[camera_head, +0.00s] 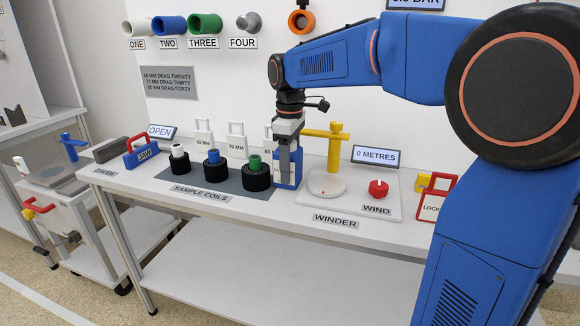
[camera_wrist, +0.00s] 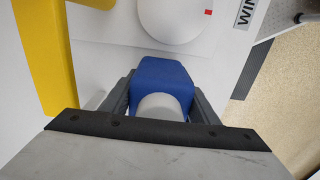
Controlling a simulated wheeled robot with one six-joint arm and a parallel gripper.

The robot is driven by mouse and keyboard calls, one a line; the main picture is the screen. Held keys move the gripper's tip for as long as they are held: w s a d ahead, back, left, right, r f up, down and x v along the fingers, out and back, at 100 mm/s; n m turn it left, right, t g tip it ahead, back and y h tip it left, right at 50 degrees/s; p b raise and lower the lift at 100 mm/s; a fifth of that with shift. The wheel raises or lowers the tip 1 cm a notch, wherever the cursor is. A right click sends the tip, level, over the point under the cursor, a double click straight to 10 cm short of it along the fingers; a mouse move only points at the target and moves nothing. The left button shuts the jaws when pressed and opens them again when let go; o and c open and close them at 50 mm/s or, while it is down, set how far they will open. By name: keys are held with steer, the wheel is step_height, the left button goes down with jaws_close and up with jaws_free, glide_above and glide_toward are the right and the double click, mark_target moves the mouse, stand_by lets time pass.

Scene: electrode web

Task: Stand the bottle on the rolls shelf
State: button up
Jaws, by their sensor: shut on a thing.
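The bottle (camera_wrist: 162,77) is blue with a pale round cap (camera_wrist: 161,107), seen from above in the wrist view. My gripper (camera_wrist: 160,95) is shut on it, one grey finger along each side. In the head view the blue bottle (camera_head: 295,172) shows partly behind my gripper (camera_head: 284,172), upright, at the bench between the sample coils and the winder. I cannot tell whether its base touches the bench. No shelf marked for rolls is readable.
The winder's white disc (camera_head: 326,186) and yellow post (camera_head: 334,150) stand just right of the bottle. Several black coils (camera_head: 257,180) stand on a grey mat to its left. A red knob (camera_head: 378,188) and a lockout box (camera_head: 432,200) are farther right. A wheeled cart (camera_head: 75,215) stands at left.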

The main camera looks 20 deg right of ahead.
steer(key=o, duration=1.4)
steer(key=shift+f, duration=0.1)
